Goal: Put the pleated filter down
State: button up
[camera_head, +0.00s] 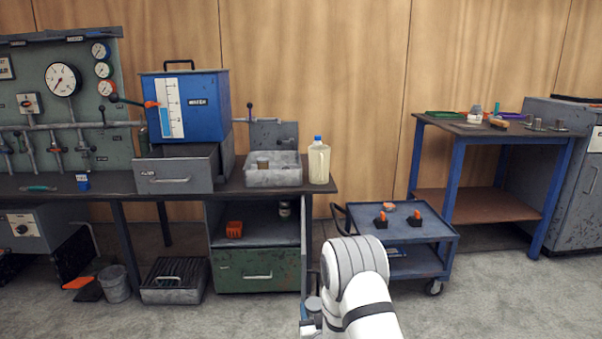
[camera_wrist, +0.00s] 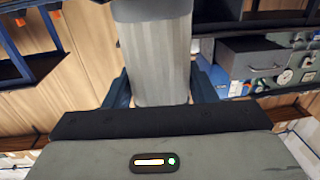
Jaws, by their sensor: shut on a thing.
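The pleated filter (camera_wrist: 160,60) is a pale grey, ribbed cylinder in the wrist view. It stands between the two dark blue fingers of my gripper (camera_wrist: 163,82), which is shut on it. Its far end has a smoother grey band at the top edge of that view. In the head view my white arm rises at the bottom centre, in front of the gap between the workbench and the blue cart. The filter cannot be made out clearly there.
The workbench (camera_head: 105,188) carries a blue tank (camera_head: 205,122), a grey tray (camera_head: 273,177) and a clear jug (camera_head: 319,163). Open floor lies at right.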

jog(key=s+d+m+h, duration=0.25)
jog(key=s+d, duration=0.35)
jog(key=d, duration=0.5)
notch_tip(320, 180, up, 33)
jog(key=p, duration=3.3)
jog(key=shift+n, duration=0.25)
jog(key=shift+s+r, duration=0.45)
jog(key=shift+s, duration=0.35)
jog(key=shift+s+r, duration=0.4)
jog(key=shift+s, duration=0.45)
jog(key=shift+s+r, duration=0.45)
jog(key=shift+s, duration=0.35)
jog(key=shift+s+a, duration=0.1)
